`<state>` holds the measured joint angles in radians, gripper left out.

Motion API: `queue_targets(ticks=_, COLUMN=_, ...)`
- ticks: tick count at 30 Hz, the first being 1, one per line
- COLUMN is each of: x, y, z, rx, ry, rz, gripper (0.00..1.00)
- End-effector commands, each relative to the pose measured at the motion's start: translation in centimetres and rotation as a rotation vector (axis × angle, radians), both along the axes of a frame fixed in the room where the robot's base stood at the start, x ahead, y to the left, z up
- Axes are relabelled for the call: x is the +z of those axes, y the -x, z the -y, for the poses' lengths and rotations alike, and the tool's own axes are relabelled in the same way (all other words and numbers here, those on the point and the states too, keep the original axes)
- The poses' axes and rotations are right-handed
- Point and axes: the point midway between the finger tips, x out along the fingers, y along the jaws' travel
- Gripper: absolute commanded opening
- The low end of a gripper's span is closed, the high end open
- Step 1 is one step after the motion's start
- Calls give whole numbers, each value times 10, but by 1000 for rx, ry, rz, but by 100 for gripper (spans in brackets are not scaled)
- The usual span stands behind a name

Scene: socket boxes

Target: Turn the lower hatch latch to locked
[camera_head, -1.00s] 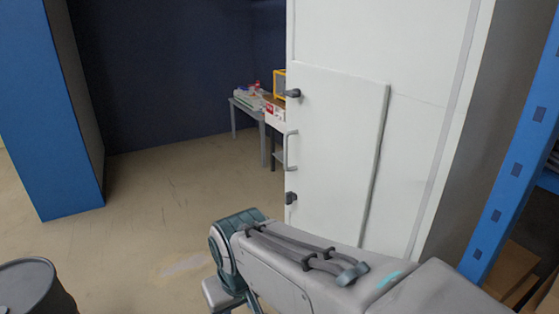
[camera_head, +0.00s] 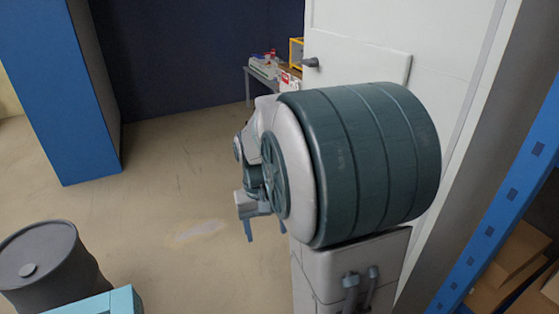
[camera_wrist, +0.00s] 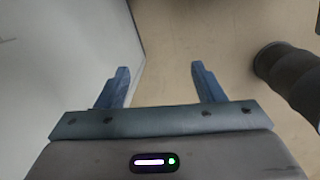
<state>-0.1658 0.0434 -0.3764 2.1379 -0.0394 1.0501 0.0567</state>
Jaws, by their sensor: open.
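The white hatch door (camera_head: 370,62) is on the tall white cabinet (camera_head: 440,40) in the head view. Its dark upper latch (camera_head: 310,63) shows near the door's top left corner. The lower latch and the door handle are hidden behind my arm in the head view. I cannot make out the lower latch in the wrist view. My gripper (camera_head: 265,228) points down, left of the cabinet front. In the wrist view my gripper (camera_wrist: 158,72) is open, with nothing between its fingers. A pale upright surface stands close to its left finger there.
A dark barrel (camera_head: 40,260) stands at the lower left; a dark ribbed round thing (camera_wrist: 290,75) is at the right in the wrist view. A blue cabinet (camera_head: 60,90) is at the left, a blue shelf rack (camera_head: 510,190) at the right. A cluttered table stands behind. Floor between is clear.

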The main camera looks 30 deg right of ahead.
Motion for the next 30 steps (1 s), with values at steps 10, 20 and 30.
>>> queue_targets(ticks=10, x=-32, y=-51, z=67, rx=-131, ry=196, rz=-215, gripper=62)
queue_targets(ticks=20, x=-41, y=-91, z=119, rx=-207, ry=494, rz=-370, gripper=62)
queue_targets(ticks=30, x=-25, y=-145, z=135, rx=-209, ry=890, rz=-462, gripper=62)
